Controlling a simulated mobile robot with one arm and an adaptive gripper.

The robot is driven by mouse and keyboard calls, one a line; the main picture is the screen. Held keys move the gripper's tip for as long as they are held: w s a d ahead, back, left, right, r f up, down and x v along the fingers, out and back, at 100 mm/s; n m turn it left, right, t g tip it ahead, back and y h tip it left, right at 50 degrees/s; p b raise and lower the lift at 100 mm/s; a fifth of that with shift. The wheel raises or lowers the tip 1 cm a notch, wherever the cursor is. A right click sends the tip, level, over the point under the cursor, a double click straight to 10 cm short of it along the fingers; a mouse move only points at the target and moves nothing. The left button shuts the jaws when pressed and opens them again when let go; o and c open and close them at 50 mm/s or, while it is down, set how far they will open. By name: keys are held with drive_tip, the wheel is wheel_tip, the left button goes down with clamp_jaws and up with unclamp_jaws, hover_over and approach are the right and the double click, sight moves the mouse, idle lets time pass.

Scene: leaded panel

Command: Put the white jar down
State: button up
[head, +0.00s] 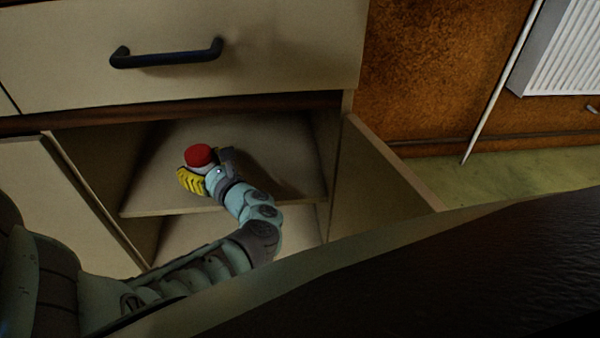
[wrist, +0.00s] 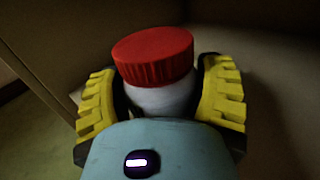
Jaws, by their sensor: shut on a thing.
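The white jar (wrist: 160,99) has a ribbed red lid (wrist: 153,55) and stands about upright between the yellow finger pads of my gripper (wrist: 160,95) in the wrist view. My gripper is shut on the jar, one pad on each side of it. In the head view the red lid (head: 199,156) shows above my gripper (head: 203,172), inside the open cabinet over the shelf (head: 250,140). The jar's base is hidden, so I cannot tell whether it touches the shelf.
The open cabinet door (head: 375,180) stands to the right of the opening. A drawer with a dark handle (head: 166,54) is above. The shelf around the jar looks bare, with a lower compartment (head: 250,235) beneath it. A dark surface (head: 430,280) fills the lower right.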

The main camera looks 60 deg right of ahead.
drive_tip(key=o, duration=1.3)
drive_tip(key=shift+f, duration=0.15)
drive_tip(key=shift+r, duration=0.3)
drive_tip(key=shift+s+a+f+p, duration=0.1)
drive_tip(key=shift+s+a+p, duration=0.45)
drive_tip(key=shift+s, duration=1.45)
drive_tip(key=shift+s+a+p, duration=0.1)
drive_tip(key=shift+s+p, duration=0.9)
drive_tip(key=shift+s, duration=1.05)
drive_tip(key=shift+s+a+f+p, duration=0.2)
drive_tip(key=shift+s+p, duration=0.55)
drive_tip(key=shift+s, duration=1.25)
drive_tip(key=shift+r, duration=0.2)
